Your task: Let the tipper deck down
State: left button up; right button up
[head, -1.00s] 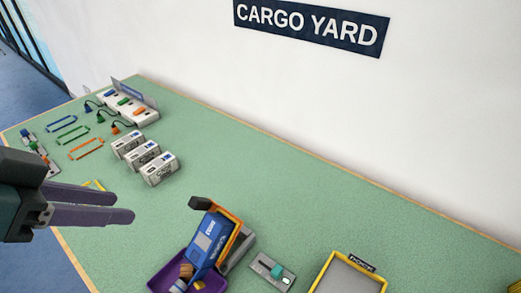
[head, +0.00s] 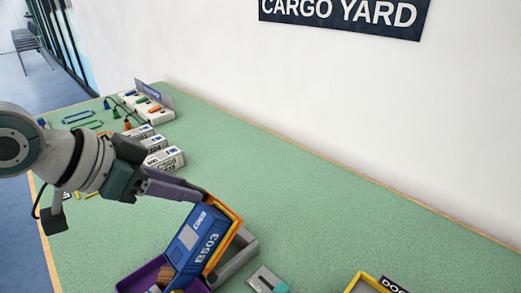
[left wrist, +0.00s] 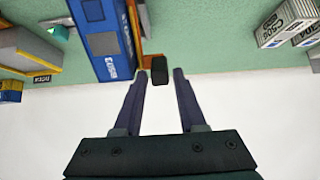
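The tipper deck (head: 229,238) is an orange and yellow frame, tilted up, with a blue container (head: 198,240) marked B503 leaning on it. The container's lower end is over a purple tray (head: 137,279). My left gripper (head: 203,193) is at the raised end of the deck. In the left wrist view my left gripper (left wrist: 160,75) is open, its two fingers apart. A dark grip (left wrist: 160,70) on an orange arm shows between the fingertips. The blue container also shows there (left wrist: 103,38). My fingers hide the grip in the head view. My right gripper is out of view.
A control box with a teal slider (head: 264,281) stands right of the tipper. A yellow-edged tray (head: 368,284) is further right. Several grey-white containers (head: 165,160) stand behind my left arm. The green table (head: 330,215) is clear toward the wall.

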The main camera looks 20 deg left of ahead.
pick_arm(q)
jog(key=shift+x, duration=1)
jog(key=shift+c, duration=0.2)
grip_shut()
dwell(0.5)
